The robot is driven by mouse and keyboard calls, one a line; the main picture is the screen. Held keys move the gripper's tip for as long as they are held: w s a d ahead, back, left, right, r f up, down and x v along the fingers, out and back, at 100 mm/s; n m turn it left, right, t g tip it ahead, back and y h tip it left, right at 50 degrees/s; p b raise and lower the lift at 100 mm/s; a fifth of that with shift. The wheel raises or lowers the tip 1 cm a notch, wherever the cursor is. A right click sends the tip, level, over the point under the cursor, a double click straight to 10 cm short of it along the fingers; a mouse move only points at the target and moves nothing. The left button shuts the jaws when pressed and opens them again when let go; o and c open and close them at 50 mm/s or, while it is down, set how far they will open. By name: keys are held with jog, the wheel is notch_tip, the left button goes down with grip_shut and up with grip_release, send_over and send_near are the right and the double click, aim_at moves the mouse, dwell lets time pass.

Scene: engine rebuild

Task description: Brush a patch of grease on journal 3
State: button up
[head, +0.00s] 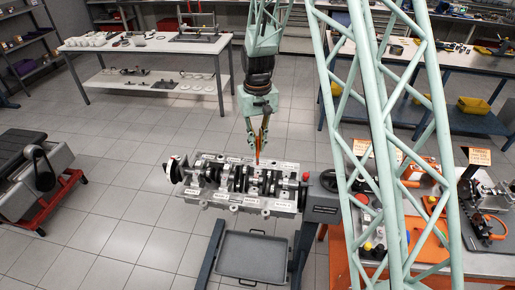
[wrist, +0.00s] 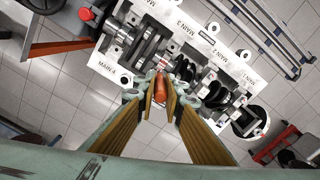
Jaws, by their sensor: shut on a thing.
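The engine block (head: 232,201) is held on a stand with the crankshaft (head: 240,178) lying in it, and its edge carries MAIN labels. The block also shows in the wrist view (wrist: 118,73), with MAIN 4 readable at left. My gripper (head: 262,132) is above the block, pointing down. It is shut on an orange, slim brush (head: 258,150), whose tip points down at the crankshaft near the block's middle. In the wrist view the brush (wrist: 160,86) sits between my fingertips (wrist: 160,100). Whether its tip touches a journal cannot be told. No grease patch can be made out.
A grey drip tray (head: 252,258) is under the block. The stand's head (head: 323,204) is at the block's right. An orange bench (head: 490,262) with parts stands farther right. A white table (head: 150,45) is behind at left. Open floor lies left of the block.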

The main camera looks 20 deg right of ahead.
jog(key=shift+w+r, duration=0.15)
jog(key=shift+r, duration=0.6)
jog(key=shift+r+p, duration=0.4)
jog(key=shift+a+p, duration=0.35)
jog(key=shift+p, duration=2.05)
jog(key=shift+f, duration=0.2)
